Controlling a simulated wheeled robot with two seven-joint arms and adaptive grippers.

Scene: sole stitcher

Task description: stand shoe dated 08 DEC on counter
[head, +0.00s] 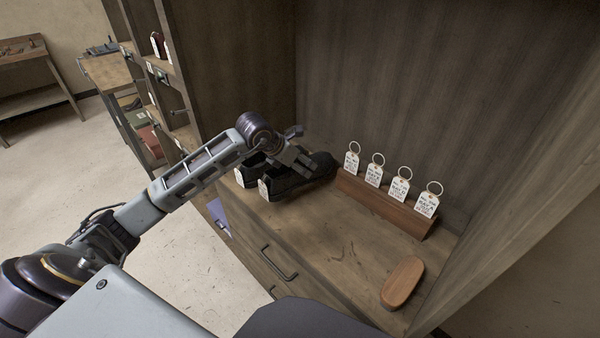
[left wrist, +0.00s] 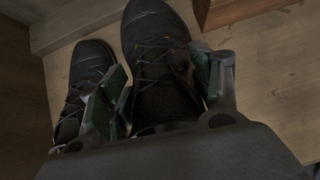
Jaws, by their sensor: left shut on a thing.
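A pair of black lace-up shoes stands on the wooden counter (head: 340,245), at its left end. My left gripper (head: 303,165) reaches down over the right-hand shoe (head: 290,187), which carries a white tag at its heel. In the left wrist view the fingers (left wrist: 160,88) are on either side of that shoe's laced upper (left wrist: 152,45), shut on it. The other shoe (left wrist: 90,65) stands close beside it, left of the fingers; in the head view it is partly hidden by my arm (head: 248,172). The writing on the shoe tags is too small to read. My right gripper is not in view.
A wooden block (head: 385,203) with several tagged key rings stands along the counter's back, near the shoe toes. A wooden brush-like piece (head: 402,282) lies at the right front. The counter's middle is clear.

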